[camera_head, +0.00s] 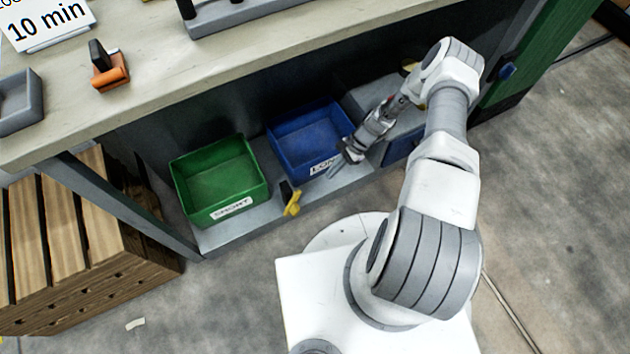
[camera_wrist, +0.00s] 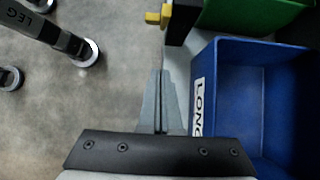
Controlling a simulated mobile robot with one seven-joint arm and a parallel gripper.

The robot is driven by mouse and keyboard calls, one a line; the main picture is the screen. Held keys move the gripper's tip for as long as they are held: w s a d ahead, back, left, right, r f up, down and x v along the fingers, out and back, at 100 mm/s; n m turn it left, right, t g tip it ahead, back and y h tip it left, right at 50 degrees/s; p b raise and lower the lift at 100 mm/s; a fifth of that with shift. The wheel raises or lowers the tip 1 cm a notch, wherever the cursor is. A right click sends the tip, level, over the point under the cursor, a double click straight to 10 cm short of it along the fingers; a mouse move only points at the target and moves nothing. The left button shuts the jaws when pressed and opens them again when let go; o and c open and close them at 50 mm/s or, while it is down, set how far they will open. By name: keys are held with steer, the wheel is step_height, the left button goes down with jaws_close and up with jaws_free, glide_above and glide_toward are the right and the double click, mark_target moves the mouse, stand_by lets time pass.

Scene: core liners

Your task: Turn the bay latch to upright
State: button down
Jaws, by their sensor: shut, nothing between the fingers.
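The bay latch (camera_head: 292,200) is a yellow handle on a dark mount at the front edge of the low shelf, between the green and blue bins. It also shows at the top of the wrist view (camera_wrist: 157,18); I cannot tell its exact turn angle. My gripper (camera_head: 334,169) is shut and empty, in front of the blue bin and to the right of the latch. In the wrist view its fingertips (camera_wrist: 160,74) are together, with a clear gap between them and the latch.
The green SHORT bin (camera_head: 217,221) and blue LONG bin (camera_head: 285,150) stand on the low shelf (camera_head: 215,238), under the workbench top (camera_head: 170,75). In the wrist view the blue bin lies just right of my fingers. A wooden crate (camera_head: 85,235) stands left.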

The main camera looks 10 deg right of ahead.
mark_target(294, 208)
steer(key=s+a+f+b, duration=0.2)
steer(key=a+f, duration=0.4)
steer(key=a, duration=0.3)
steer(key=shift+s+f+b, duration=0.15)
steer(key=shift+s+b, duration=0.2)
steer(key=shift+b, duration=0.5)
steer(key=shift+a, duration=0.1)
